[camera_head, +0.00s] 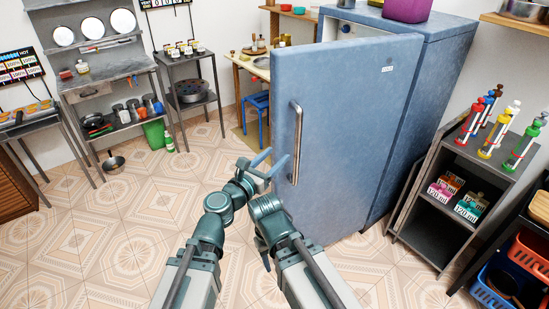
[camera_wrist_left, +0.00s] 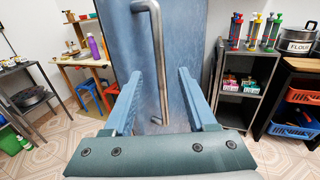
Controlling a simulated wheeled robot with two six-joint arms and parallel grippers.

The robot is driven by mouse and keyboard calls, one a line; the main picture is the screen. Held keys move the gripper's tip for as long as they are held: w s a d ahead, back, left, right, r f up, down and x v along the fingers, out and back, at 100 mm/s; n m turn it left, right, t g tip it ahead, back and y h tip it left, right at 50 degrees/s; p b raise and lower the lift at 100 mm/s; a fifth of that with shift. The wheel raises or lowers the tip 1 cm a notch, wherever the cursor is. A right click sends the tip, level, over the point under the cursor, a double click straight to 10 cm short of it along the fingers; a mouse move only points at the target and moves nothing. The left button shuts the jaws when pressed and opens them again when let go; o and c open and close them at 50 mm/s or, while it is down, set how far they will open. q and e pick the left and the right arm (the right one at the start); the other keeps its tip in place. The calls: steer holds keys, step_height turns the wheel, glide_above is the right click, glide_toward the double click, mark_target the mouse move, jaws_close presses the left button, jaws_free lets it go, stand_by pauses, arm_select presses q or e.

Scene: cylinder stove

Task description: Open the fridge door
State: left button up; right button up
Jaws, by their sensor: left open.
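The blue fridge door (camera_head: 345,120) stands swung out from the blue fridge body (camera_head: 430,90), and a pale interior shows above its top edge. A vertical metal handle (camera_head: 296,140) is on the door's front near its left edge. My left gripper (camera_head: 270,163) is open beside the handle's lower part. In the left wrist view the handle (camera_wrist_left: 157,50) appears between the two spread blue fingers of the left gripper (camera_wrist_left: 160,80). I cannot tell whether it is inside the jaws or just beyond them. Nothing is gripped.
A dark shelf (camera_head: 450,210) with colored bottles and boxes stands right of the fridge. A purple pot (camera_head: 407,8) sits on top of the fridge. A table with a blue stool (camera_head: 256,108) is behind the door to the left. The tiled floor (camera_head: 150,200) at left is mostly clear.

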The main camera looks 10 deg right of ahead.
arm_select(q)
steer(key=shift+f, duration=0.15)
steer(key=shift+c, duration=1.2)
steer(key=w+f+m+b, duration=0.1)
steer(key=f+b, duration=0.1)
steer(key=w+f+m+b, duration=0.1)
steer(key=f+b, duration=0.1)
steer(key=w+a+f+m+b, duration=0.1)
steer(key=f+b, duration=0.1)
steer(key=b, duration=0.1)
steer(key=shift+w+f, duration=0.25)
steer(key=shift+w, duration=0.05)
jaws_close()
steer(key=w+a+f+m+g+h+b, duration=0.1)
steer(key=w+a+f+m+b, duration=0.2)
steer(key=f+m+b, duration=0.3)
steer(key=w+a+f+m+g+h+b, duration=0.1)
steer(key=w+a+f+m+b, duration=0.2)
steer(key=f+b, duration=0.6)
steer(key=w+a+f+m+g+b, duration=0.1)
steer(key=w+a+f+m+b, duration=0.1)
steer(key=w+f+m+b, duration=0.4)
steer(key=f+m+b, duration=0.1)
steer(key=m, duration=0.1)
steer(key=shift+w+a+f+m+h, duration=0.3)
steer(key=shift+w+a+f+h, duration=0.05)
steer(key=shift+a+f+h, duration=0.05)
